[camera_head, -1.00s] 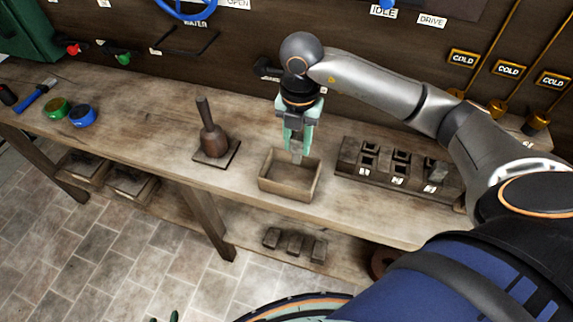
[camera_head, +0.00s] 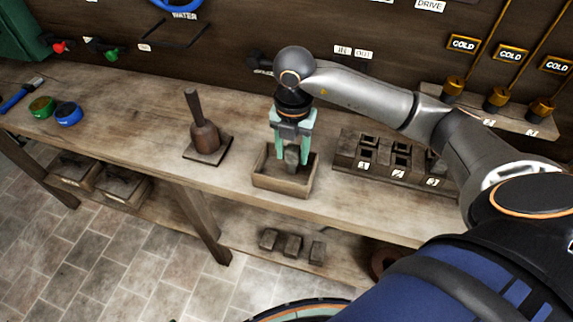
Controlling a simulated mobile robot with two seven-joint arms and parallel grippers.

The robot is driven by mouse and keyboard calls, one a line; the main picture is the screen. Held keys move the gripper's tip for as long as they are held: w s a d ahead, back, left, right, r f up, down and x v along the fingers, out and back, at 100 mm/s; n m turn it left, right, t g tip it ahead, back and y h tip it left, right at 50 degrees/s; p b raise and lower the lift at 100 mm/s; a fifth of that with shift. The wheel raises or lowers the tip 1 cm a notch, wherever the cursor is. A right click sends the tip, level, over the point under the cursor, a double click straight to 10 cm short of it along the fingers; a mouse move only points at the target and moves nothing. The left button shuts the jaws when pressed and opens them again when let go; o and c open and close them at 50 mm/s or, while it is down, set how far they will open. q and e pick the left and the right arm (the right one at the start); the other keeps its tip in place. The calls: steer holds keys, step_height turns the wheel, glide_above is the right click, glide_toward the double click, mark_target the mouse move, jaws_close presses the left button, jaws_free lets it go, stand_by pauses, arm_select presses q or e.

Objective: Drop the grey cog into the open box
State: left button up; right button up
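The open box (camera_head: 282,186) is a small wooden tray without a lid, on the bench at the middle of the picture. My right gripper (camera_head: 292,162) points down into it, its green fingers spread apart. The grey cog (camera_head: 292,158) shows as a small grey piece between the fingers, with gaps visible at its sides. It is inside the box outline; whether it touches the box floor I cannot tell. My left gripper does not show.
A dark bell-shaped tool (camera_head: 205,136) stands on a square base left of the box. A dark rack (camera_head: 348,150) with numbered slots stands close on the right. Several dark blocks (camera_head: 292,246) lie on the lower shelf. The bench front edge is clear.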

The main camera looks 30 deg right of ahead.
steer(key=shift+o, duration=1.1)
step_height(320, 180, up, 12)
steer(key=shift+r+p, duration=0.25)
steer(key=shift+p, duration=0.2)
